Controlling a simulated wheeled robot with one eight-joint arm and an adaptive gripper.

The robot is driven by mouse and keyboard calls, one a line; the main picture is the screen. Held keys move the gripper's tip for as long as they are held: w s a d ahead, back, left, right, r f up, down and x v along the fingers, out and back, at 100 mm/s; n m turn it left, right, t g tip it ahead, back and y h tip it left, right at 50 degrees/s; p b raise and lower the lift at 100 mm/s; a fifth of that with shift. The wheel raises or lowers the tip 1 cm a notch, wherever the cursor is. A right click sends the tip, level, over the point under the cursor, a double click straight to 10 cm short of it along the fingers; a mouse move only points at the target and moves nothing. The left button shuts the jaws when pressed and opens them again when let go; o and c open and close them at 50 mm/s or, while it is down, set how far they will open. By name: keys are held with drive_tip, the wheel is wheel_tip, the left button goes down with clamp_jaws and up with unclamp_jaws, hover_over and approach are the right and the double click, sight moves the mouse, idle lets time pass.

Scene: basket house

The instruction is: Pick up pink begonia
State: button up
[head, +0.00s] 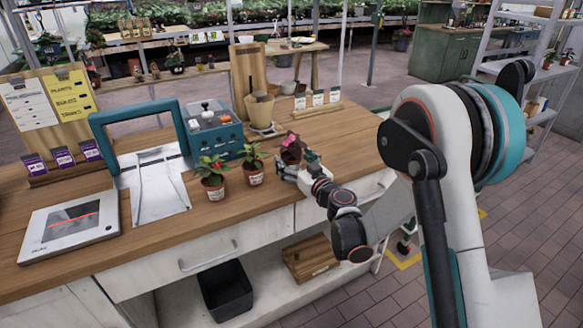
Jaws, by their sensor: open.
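The pink begonia (291,149) stands on the wooden counter, right of two other potted plants. It has a bright pink bloom on top and a dark lower part. My gripper (285,170) is open at the counter's front edge, right beside the begonia and in front of its lower part. The gripper hides the begonia's pot, so I cannot tell whether the fingers are around it or touching it.
Two plants in terracotta pots, one red-flowered (213,185) and one smaller (254,172), stand close on the left. A teal machine (213,128) and stacked empty pots (260,108) are behind. The counter (345,130) is clear to the right.

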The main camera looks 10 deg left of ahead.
drive_tip(key=shift+x, duration=0.8)
drive_tip(key=shift+c, duration=0.5)
drive_tip(key=c, duration=1.1)
